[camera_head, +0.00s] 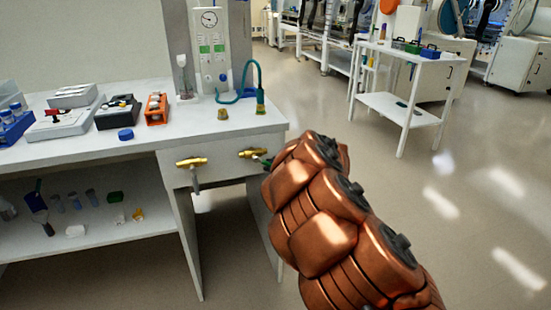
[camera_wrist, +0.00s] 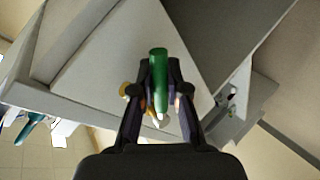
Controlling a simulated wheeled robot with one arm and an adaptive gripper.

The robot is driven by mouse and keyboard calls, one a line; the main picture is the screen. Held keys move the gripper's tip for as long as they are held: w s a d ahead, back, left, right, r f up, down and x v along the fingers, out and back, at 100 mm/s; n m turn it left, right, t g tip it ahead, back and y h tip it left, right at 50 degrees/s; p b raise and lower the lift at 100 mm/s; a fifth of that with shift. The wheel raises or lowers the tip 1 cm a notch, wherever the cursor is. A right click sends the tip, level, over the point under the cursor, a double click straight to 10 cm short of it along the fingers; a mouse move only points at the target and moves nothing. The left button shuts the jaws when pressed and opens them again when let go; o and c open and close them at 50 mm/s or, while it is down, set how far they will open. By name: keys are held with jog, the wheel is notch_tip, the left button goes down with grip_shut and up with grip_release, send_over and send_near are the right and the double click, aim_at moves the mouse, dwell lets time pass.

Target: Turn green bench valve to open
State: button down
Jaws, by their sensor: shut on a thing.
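The green bench valve is a brass fitting (camera_head: 250,153) on the front of the white bench, with a green lever (camera_head: 266,161) at its right end. In the head view most of the lever is hidden behind my copper arm. In the wrist view the green lever (camera_wrist: 159,85) lies lengthwise between the two dark fingers of my gripper (camera_wrist: 157,67), which is shut on it. Some brass (camera_wrist: 125,90) shows beside the left finger. My gripper is hidden by the arm in the head view.
A second brass valve (camera_head: 191,162) with a grey lever (camera_head: 195,181) hanging down sits left of the green one. The bench top (camera_head: 190,127) holds racks, bottles and a gauge panel (camera_head: 210,45). A white side table (camera_head: 405,105) stands behind; the floor right of the bench is clear.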

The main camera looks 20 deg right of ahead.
jog(key=shift+d+r+n+h+p, duration=0.2)
jog(key=shift+r+n+h+p, duration=0.4)
jog(key=shift+p, duration=0.35)
jog(key=c, duration=1.2)
grip_release()
jog(key=shift+f, duration=0.1)
jog(key=shift+o, duration=0.2)
jog(key=shift+d, duration=0.1)
jog(key=shift+s, duration=0.15)
jog(key=v, duration=1.1)
jog(key=shift+s+r, duration=0.25)
jog(key=shift+r, duration=0.15)
